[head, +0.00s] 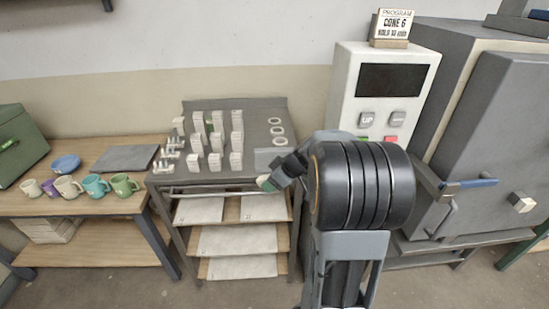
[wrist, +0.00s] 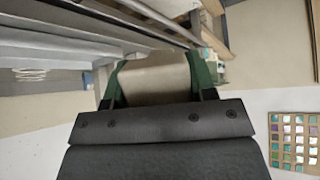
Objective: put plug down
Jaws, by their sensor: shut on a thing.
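My gripper (head: 268,183) is at the front right edge of the grey work stand (head: 240,182), its green fingers pointing left. In the wrist view its two green fingers (wrist: 157,72) are apart, closed on a pale beige block, the plug (wrist: 155,85), which fills the space between them. In the head view only a small pale bit shows at the fingertips. The plug seems to be held in the air; whether it touches the stand cannot be told.
Several white cone packs (head: 215,140) stand on the work stand, with shelves (head: 236,238) below. Several mugs (head: 95,185) stand on the left table. A white control box (head: 350,85) and a grey kiln (head: 490,130) with a pale block (head: 522,202) on its door are right.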

